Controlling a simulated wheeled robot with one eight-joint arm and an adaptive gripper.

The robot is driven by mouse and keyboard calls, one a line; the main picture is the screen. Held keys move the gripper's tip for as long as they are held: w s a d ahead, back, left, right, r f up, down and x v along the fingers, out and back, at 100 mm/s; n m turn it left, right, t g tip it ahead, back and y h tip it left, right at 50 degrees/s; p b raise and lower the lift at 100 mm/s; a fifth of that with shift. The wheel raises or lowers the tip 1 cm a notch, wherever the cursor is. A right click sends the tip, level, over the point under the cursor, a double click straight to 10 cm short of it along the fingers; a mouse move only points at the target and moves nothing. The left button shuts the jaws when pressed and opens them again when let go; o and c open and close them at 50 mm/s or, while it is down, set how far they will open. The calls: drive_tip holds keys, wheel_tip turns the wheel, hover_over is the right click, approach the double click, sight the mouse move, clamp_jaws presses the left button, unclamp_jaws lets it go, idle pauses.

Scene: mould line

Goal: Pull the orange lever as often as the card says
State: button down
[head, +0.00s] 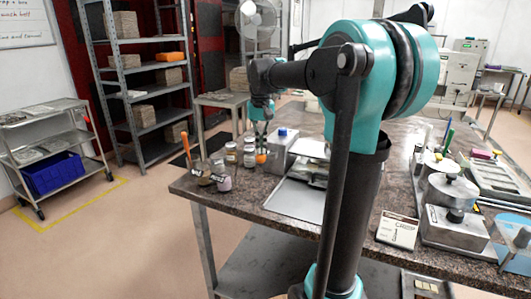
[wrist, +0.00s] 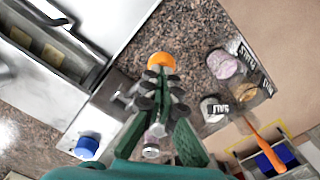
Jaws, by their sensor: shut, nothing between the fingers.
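An orange ball knob (head: 261,156), which looks like the lever's end, is at the left side of a grey metal box (head: 284,150) with a blue cap on the workbench. In the wrist view the orange knob (wrist: 162,61) shows just beyond my fingertips. My gripper (head: 259,138) is shut and empty, just above the knob; in the wrist view its tips (wrist: 160,82) overlap the knob's near edge. I cannot tell whether they touch it. The lever's shaft is mostly hidden.
Jars (head: 223,182) and an orange-handled tool (head: 186,143) stand left of the knob. A metal tray (head: 295,200) lies in front of the box. Metal moulds (head: 452,190) crowd the bench's right. A trolley (head: 58,135) and shelves (head: 148,85) stand beyond open floor.

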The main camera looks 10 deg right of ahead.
drive_tip(key=shift+r, duration=3.4)
drive_tip(key=shift+f, duration=1.9)
drive_tip(key=shift+f, duration=0.1)
